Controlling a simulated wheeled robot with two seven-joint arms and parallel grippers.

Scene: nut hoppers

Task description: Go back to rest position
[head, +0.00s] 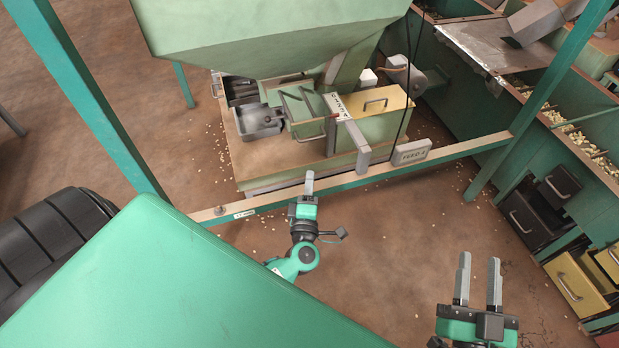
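My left gripper (308,184) is near the middle of the head view, with its fingers pointing up the picture towards the green frame's crossbar. It is seen edge-on, so the gap between its fingers does not show. My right gripper (478,270) is at the lower right, over the brown floor. Its two grey fingers stand apart with nothing between them. Neither gripper shows an object in it.
A green hopper (255,35) stands over a machine on a wooden base (235,165). A crossbar (430,155) of the green frame runs in front of it. Drawers (565,275) and nut-filled troughs line the right. Bare floor (390,240) lies between the grippers.

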